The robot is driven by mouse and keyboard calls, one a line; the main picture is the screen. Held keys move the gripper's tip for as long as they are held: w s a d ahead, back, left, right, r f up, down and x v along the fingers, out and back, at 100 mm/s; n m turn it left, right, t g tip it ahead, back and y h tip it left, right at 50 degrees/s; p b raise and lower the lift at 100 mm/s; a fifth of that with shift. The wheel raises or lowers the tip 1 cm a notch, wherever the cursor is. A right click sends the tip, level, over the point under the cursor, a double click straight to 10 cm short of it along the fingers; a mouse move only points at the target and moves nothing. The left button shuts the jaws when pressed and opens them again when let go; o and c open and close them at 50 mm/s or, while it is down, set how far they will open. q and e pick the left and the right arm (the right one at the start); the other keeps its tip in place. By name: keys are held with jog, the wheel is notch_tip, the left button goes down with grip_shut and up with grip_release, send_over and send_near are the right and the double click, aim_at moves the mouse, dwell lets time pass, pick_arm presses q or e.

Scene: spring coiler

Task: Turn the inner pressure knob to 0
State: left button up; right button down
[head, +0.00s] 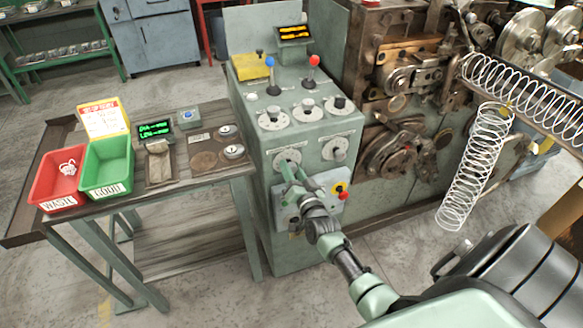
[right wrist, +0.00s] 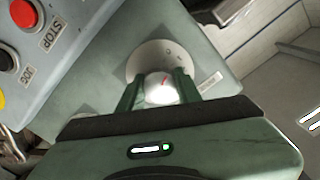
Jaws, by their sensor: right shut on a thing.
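Two knobs with pale round dials are on the upper front face of the green console (head: 262,196). My right gripper (head: 292,172) is at the left one (head: 287,157). In the right wrist view its two green fingers (right wrist: 159,88) are shut on this pale knob (right wrist: 158,92), one on each side. A short red mark shows on the knob, and its round dial plate (right wrist: 150,58) shows behind. The dial figures are too small to read. The other front knob (head: 336,149) is to the right. I cannot read which label is the pressure one. My left gripper is out of view.
A grey button box (head: 322,187) with a red STOP button (right wrist: 22,13) is close beside the gripper. Several dials and two levers (head: 313,66) are on the console top. A table with red (head: 58,184) and green (head: 106,168) bins stands left; coiling machinery stands right.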

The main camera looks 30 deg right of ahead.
jog(key=shift+f+n, duration=0.1)
jog(key=shift+n, duration=0.5)
jog(key=c, duration=1)
grip_release()
jog(key=shift+o, duration=0.2)
jog(key=shift+s, duration=0.1)
jog(key=v, duration=0.7)
jog(key=shift+s+b, duration=0.3)
jog(key=shift+s, duration=0.05)
jog(key=shift+a, duration=0.1)
